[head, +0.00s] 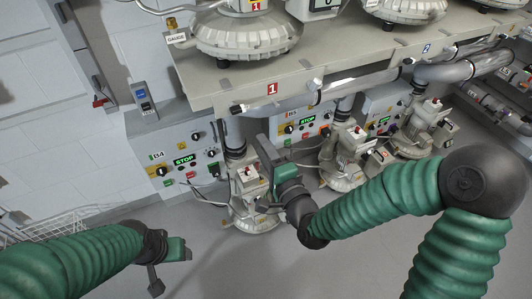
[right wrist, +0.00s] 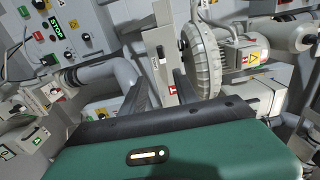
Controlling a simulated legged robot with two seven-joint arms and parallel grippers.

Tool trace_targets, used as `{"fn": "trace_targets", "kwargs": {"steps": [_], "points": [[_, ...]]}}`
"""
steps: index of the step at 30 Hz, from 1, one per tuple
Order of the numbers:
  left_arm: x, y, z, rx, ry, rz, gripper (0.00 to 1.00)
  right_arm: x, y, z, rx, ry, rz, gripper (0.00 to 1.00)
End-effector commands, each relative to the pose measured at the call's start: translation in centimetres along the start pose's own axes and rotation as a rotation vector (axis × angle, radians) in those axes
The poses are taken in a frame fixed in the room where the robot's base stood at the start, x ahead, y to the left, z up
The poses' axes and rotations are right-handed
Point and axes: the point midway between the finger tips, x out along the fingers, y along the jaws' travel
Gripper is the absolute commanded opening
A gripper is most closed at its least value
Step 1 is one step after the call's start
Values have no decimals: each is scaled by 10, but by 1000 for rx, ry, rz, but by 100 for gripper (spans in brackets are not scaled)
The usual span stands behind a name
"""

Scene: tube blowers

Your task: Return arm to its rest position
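My right arm comes in from the right in the head view, in green ribbed sleeves. Its gripper (head: 272,162) is in front of the first blower under the bench, beside the B5 control panel (head: 301,129). In the right wrist view its two dark fingers (right wrist: 160,95) stand apart, with no held object visible between them. A pale upright plate (right wrist: 159,45) shows beyond them; contact cannot be told. My left arm comes in from the lower left. Its gripper (head: 165,268) hangs low over the grey floor, apart from the equipment, and its finger gap is not clear.
The bench (head: 225,84) carries large blowers (head: 246,32) above the right gripper. Small blowers (head: 343,160) and pipes stand close to the right arm. The B4 panel (head: 185,158) is on the left. A wire basket (head: 45,228) stands near the left arm. Floor (head: 225,265) between the arms is clear.

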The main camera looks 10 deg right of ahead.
Motion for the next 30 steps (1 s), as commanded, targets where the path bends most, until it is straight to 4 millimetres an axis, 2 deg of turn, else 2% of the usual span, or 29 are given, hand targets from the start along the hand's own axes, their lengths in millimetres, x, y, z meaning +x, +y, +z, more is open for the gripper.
{"fn": "trace_targets", "kwargs": {"steps": [4, 17, 19, 20, 22, 25, 27, 29, 30], "points": [[0, 0, 0, 0, 0, 0, 62, -13, 0, 0, 0, 1, 0, 36], [0, 0, 0, 0, 0, 0, 62, -14, 0, 0, 0, 0, 1, 36], [0, 0, 0, 0, 0, 0, 62, -14, 6, 1, -30, -7, 24, 36], [0, 0, 0, 0, 0, 0, 62, -14, 12, 2, -62, -14, 52, 36], [0, 0, 0, 0, 0, 0, 62, -18, 38, 2, -198, -44, 163, 36], [0, 0, 0, 0, 0, 0, 62, -38, 90, -11, -502, -127, 421, 36], [0, 0, 0, 0, 0, 0, 62, -66, 121, -28, -722, -215, 624, 36], [0, 0, 0, 0, 0, 0, 62, -96, 138, -45, -874, -307, 787, 36], [0, 0, 0, 0, 0, 0, 62, -118, 145, -55, -955, -376, 883, 36]]}}
